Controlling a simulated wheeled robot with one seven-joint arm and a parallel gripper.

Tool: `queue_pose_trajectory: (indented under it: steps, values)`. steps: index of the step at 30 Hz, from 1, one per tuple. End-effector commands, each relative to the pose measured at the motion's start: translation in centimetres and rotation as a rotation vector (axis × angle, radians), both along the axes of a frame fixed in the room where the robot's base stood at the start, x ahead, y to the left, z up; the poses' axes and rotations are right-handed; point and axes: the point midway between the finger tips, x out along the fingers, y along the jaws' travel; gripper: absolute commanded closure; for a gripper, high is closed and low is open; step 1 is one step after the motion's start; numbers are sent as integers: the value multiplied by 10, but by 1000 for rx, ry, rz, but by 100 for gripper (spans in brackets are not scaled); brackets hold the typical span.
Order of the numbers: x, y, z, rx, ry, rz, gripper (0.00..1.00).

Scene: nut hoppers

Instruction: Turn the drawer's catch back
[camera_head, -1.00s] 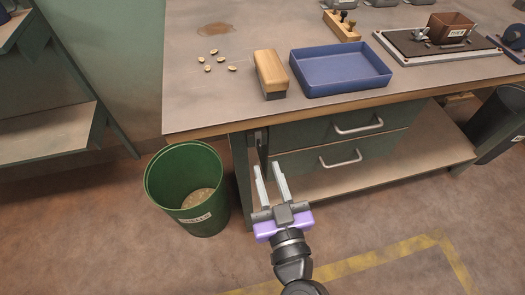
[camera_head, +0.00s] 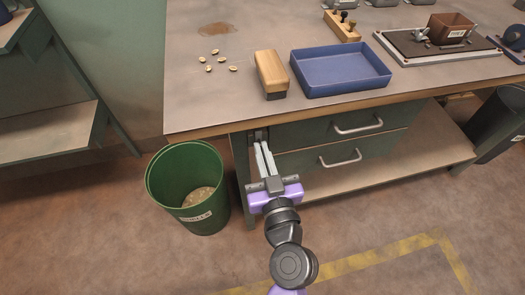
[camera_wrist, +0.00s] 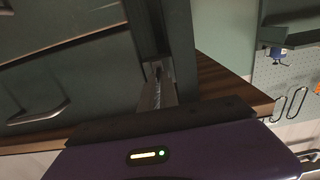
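The drawer's catch (camera_head: 261,134) is a small dark piece on the bench's left front post, just under the tabletop and left of the upper drawer (camera_head: 318,130). My gripper (camera_head: 259,146) reaches up to it from below and in front. Its two pale fingers are close together, with their tips at the catch and hiding its lower part. In the wrist view the fingers (camera_wrist: 157,88) are drawn together, with a small dark piece (camera_wrist: 154,69) between their tips. The drawer looks shut.
A lower drawer (camera_head: 335,160) has a similar bar handle. A green bin (camera_head: 188,215) stands close left of my gripper. On the bench are a blue tray (camera_head: 340,86), a wooden-backed brush (camera_head: 271,70) and several nuts (camera_head: 209,69). The floor in front is largely clear.

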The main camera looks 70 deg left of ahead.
Motion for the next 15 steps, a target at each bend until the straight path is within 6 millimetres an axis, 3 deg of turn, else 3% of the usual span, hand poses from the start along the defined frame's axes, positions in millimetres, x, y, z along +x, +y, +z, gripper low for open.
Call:
queue_pose_trajectory:
  steps: [15]
  values:
    - [1,-1,-1,7,105,-2,100]
